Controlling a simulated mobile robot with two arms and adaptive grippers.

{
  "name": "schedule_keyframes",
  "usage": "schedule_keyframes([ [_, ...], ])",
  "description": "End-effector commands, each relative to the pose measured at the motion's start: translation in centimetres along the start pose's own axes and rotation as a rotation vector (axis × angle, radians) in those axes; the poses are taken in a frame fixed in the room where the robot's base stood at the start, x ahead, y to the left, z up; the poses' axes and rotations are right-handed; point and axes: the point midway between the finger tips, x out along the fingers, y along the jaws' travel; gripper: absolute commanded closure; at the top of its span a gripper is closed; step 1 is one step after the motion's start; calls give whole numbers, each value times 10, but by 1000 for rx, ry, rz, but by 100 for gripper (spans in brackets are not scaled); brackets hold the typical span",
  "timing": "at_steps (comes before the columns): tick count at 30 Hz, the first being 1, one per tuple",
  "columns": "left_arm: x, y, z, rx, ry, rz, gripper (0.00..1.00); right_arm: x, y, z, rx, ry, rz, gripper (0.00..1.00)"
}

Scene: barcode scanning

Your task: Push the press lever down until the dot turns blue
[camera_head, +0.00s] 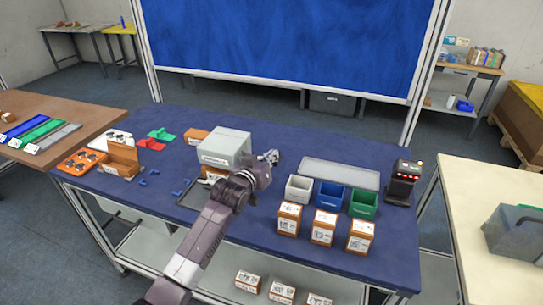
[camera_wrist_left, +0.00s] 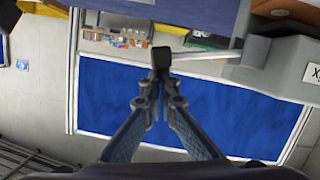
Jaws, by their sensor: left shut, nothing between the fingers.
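The grey press (camera_head: 224,148) stands on the blue table, with a white label on its front; its grey body also shows at the upper right of the left wrist view (camera_wrist_left: 285,65). The press lever (camera_wrist_left: 205,57) is a pale bar with a black knob at its end, in the left wrist view. My left gripper (camera_head: 270,157) is beside the press's right side, its fingers shut and empty. In the left wrist view its fingertips (camera_wrist_left: 158,82) are close to the knob; I cannot tell whether they touch. My left arm hides the press's lower right. I cannot make out the dot.
White, blue and green bins (camera_head: 331,196) stand to the right with several small boxes (camera_head: 323,228) before them. Orange and brown holders (camera_head: 80,162) are at the left.

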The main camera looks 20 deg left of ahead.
Motion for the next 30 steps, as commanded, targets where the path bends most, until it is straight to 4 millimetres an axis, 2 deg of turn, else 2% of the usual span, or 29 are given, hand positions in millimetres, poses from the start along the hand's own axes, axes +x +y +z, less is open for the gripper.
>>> schedule_keyframes([
  [8,4,4,15,101,-2,-24,100,3,0,0,0,0,-1,60],
  [21,13,4,54,392,-4,-97,100,21,-5,1,1,1,-5,60],
  [30,16,1,65,388,-5,-97,100,27,-5,2,1,1,-5,60],
])
